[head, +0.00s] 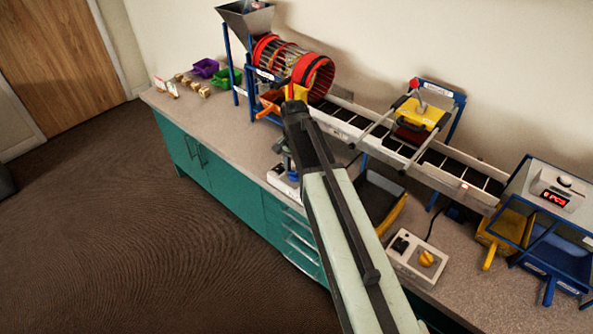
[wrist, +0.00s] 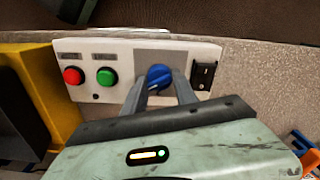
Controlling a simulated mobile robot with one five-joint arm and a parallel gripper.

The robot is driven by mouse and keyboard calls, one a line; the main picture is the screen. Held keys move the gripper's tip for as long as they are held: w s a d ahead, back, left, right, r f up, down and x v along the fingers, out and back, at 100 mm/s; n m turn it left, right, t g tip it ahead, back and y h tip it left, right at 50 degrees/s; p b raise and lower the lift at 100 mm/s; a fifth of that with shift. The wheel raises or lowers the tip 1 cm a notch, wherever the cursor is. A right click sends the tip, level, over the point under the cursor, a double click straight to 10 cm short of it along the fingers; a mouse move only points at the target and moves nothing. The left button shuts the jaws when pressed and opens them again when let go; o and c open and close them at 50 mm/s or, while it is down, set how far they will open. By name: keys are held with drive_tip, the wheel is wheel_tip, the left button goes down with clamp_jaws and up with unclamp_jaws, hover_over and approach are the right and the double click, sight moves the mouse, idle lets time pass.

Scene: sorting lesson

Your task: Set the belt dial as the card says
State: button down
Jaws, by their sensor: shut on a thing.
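A white control panel (wrist: 110,60) in the wrist view carries a blue dial (wrist: 158,75), a red button (wrist: 73,76) and a green button (wrist: 107,76). My gripper (wrist: 161,82) is shut on the blue dial, with one finger at each side of it. A small pale mark shows on the dial's face, but its setting cannot be read. In the head view my arm hides most of this panel (head: 281,181).
A black switch (wrist: 204,75) sits right of the dial. In the head view, a second box with a yellow knob (head: 427,258) stands right of my arm. The conveyor belt (head: 455,172) and a red-rimmed drum (head: 315,76) run along the wall.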

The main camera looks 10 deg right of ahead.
drive_tip(key=shift+a, duration=0.15)
idle(0.4)
drive_tip(key=c, duration=1)
unclamp_jaws()
drive_tip(key=shift+r+p, duration=0.3)
drive_tip(key=shift+p, duration=0.05)
wheel_tip(320, 180, up, 7)
drive_tip(key=p, duration=0.7)
drive_tip(key=shift+r, duration=0.2)
drive_tip(key=shift+f, duration=0.1)
